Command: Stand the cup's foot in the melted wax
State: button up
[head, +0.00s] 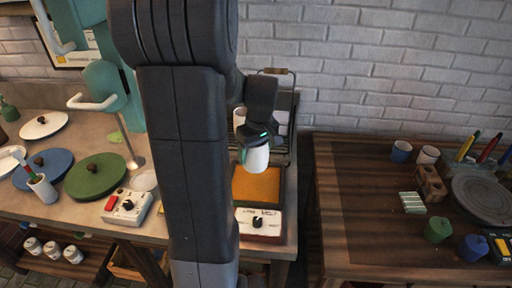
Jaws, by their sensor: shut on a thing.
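A white cup (256,158) hangs below my gripper (259,137), which is shut on it near its upper part. The cup looks close to upright. In the picture it overlaps the far edge of the orange wax pan (262,188). It looks to be above the wax, but its exact height is hard to judge. The pan's left side is partly hidden behind my arm. A white control box (258,223) with a dark knob stands at the pan's near side.
A wire rack (283,105) with pale ware stands behind the pan. My arm hides part of the left bench, which holds a green lid (95,175) and a switch box (127,206). On the right table are two cups (401,152) and a grey wheel (484,192).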

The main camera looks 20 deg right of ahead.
jog(key=shift+f+b, duration=2.65)
jog(key=shift+f, duration=1.1)
jog(key=shift+f+b, duration=0.3)
jog(key=shift+f, duration=0.1)
jog(key=shift+r, duration=0.15)
jog(key=shift+r+p, duration=1.9)
jog(key=shift+r, duration=0.5)
notch_tip(320, 180, up, 4)
jog(key=p, duration=0.3)
